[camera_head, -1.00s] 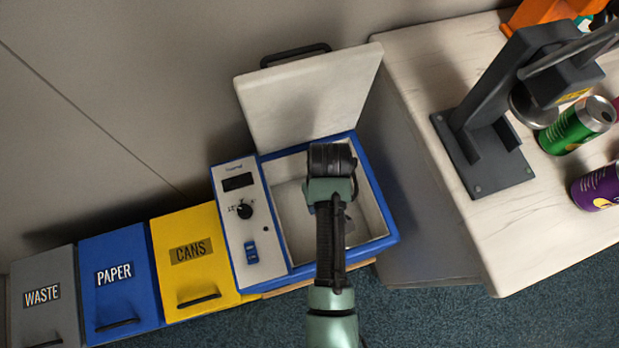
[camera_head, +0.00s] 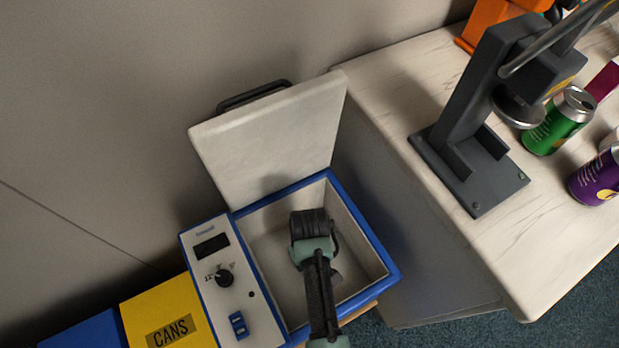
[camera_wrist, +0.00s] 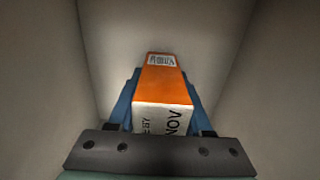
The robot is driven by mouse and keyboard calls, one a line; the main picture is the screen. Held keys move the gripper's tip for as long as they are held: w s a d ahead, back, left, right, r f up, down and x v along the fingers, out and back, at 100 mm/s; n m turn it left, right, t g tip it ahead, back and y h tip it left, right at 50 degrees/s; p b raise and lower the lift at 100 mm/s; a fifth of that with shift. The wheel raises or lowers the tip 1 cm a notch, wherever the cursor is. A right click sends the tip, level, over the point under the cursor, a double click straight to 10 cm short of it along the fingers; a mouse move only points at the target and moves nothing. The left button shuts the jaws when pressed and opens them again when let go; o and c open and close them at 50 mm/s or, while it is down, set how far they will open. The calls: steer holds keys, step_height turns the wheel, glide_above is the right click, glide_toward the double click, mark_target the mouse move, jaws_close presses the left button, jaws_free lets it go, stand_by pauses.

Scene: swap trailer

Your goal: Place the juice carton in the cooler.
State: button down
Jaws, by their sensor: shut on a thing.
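The juice carton (camera_wrist: 162,95), orange and white with a printed label, is held between the blue fingers of my gripper (camera_wrist: 160,100) in the wrist view. The cooler's pale inner walls surround it there. In the head view the cooler (camera_head: 384,270) is a blue-rimmed box with its white lid (camera_head: 275,140) standing open. My wrist is over the cooler's opening and hides the carton and fingers in this view. I cannot tell whether the carton touches the cooler's floor.
A control panel (camera_head: 222,280) forms the cooler's left side. A yellow cans bin (camera_head: 165,305) and a blue bin (camera_head: 85,332) stand to its left. At right a pale counter (camera_head: 400,95) bears a dark can press (camera_head: 480,110), a green can (camera_head: 560,125) and a purple can (camera_head: 597,180).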

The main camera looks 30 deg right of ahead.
steer(key=shift+f, duration=0.2)
steer(key=shift+c, duration=1.6)
jaws_free()
step_height(320, 180, up, 12)
steer(key=p, duration=0.3)
steer(key=shift+r, duration=0.1)
